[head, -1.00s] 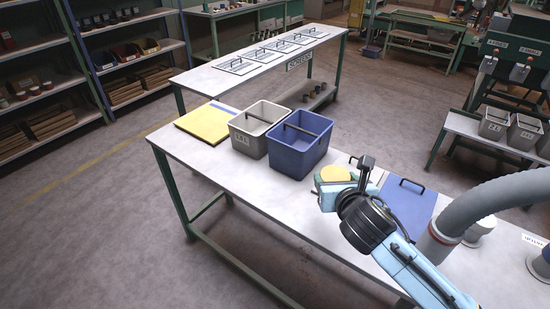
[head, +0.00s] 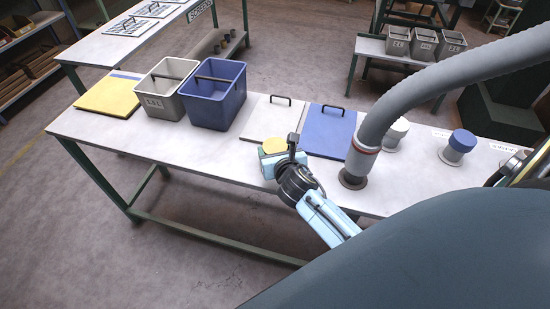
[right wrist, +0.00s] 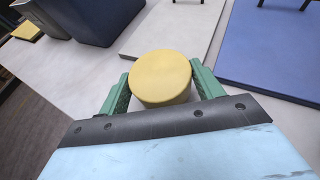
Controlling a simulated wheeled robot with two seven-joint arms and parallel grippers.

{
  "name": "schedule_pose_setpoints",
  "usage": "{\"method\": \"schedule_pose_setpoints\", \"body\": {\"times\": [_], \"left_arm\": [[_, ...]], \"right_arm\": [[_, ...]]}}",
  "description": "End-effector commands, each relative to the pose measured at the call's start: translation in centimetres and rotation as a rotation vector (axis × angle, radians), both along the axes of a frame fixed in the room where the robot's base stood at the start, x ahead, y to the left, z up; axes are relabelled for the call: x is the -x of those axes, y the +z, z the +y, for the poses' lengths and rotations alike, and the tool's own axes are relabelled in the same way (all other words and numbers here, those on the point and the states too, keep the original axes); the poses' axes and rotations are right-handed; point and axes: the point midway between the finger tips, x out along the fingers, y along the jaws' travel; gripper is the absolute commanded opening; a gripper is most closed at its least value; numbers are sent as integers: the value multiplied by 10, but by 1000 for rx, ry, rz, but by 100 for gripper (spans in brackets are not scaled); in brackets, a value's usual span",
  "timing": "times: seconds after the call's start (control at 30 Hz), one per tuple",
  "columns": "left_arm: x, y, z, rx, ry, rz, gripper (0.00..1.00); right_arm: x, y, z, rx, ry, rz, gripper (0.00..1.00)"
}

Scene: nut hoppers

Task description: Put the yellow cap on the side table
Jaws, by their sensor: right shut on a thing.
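In the head view my right gripper (head: 272,157) partly hides the cap. I cannot tell whether the cap touches the bench. A low table (head: 372,47) with grey bins stands at the back right, apart from the workbench. My left gripper is not in view.
A grey bin (head: 163,105) and a blue bin (head: 211,114) stand left of the white lid (head: 262,127). A blue lid (head: 328,132) and a thick grey hose (head: 377,120) are to the right. Another table (head: 112,47) is at the back left. Floor shows between the tables.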

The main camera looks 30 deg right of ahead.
Motion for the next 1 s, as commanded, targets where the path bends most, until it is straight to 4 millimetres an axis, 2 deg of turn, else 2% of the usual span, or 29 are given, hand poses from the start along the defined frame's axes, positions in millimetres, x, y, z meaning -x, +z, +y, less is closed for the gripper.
{"method": "schedule_pose_setpoints", "body": {"times": [0.1, 0.2, 0.57, 0.6, 0.77, 1.0], "left_arm": [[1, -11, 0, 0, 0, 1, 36], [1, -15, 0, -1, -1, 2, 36], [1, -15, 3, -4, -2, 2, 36], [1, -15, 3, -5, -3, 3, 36], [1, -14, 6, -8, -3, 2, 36], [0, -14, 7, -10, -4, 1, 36]], "right_arm": [[0, -22, 1, -2, -2, 2, 44], [0, -30, 0, -2, 0, 2, 44], [0, -32, 0, 2, 1, 1, 44], [0, -33, 0, 2, 1, 1, 67], [0, -32, 0, 1, 0, 0, 88], [0, -32, 0, 1, 0, 0, 88]]}}
